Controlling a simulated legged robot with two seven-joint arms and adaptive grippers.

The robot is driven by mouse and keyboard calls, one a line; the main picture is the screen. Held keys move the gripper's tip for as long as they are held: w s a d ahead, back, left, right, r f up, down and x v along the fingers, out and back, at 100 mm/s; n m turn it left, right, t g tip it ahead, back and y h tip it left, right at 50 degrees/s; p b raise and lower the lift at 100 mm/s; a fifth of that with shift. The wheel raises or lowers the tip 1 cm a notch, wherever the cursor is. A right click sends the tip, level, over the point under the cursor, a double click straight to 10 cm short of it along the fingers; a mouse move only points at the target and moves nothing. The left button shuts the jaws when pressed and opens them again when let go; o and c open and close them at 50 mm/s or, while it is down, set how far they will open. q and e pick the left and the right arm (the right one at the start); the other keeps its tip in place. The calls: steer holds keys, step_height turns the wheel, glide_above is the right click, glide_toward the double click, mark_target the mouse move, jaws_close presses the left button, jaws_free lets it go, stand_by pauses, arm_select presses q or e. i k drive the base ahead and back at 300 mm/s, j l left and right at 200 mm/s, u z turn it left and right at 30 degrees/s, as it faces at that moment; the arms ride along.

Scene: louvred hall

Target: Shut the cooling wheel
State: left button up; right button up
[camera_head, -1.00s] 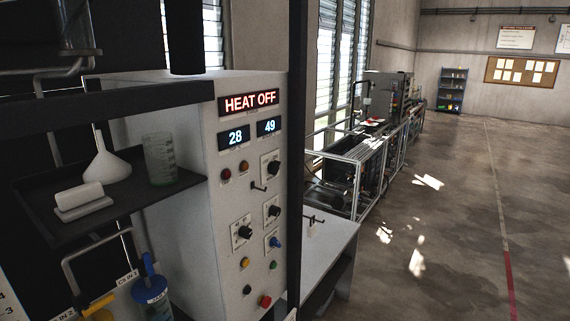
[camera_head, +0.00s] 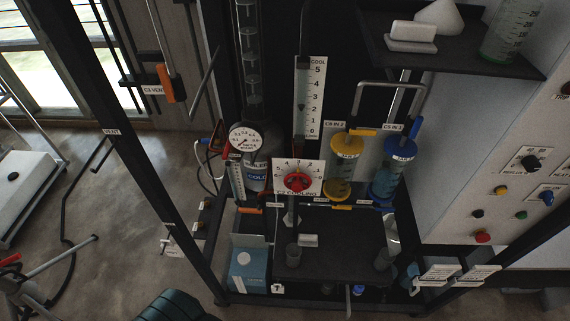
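The cooling wheel (camera_head: 297,181) is a small red wheel in the middle of a white square dial plate (camera_head: 312,190) with numbers and the label "C3 COOLING". It sits low on the dark rig, just below the picture's middle. The wheel's exact setting is too small to read. Above it stands a tube with a white "COOL" scale (camera_head: 311,97) marked 0 to 5; a dark mark in the tube appears near 2. Neither of my grippers can be made out in this view, and nothing is seen touching the wheel.
Yellow-topped (camera_head: 344,165) and blue-topped (camera_head: 392,165) vessels stand right of the wheel. A round gauge (camera_head: 250,139) is to its left. A dark shelf (camera_head: 450,55) juts out at upper right. A black tray (camera_head: 345,250) and blue-white carton (camera_head: 248,265) are below. A dark post (camera_head: 120,150) slants at left.

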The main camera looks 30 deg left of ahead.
mark_target(297, 184)
steer(key=i+j+u, duration=0.1)
steer(key=u, duration=0.75)
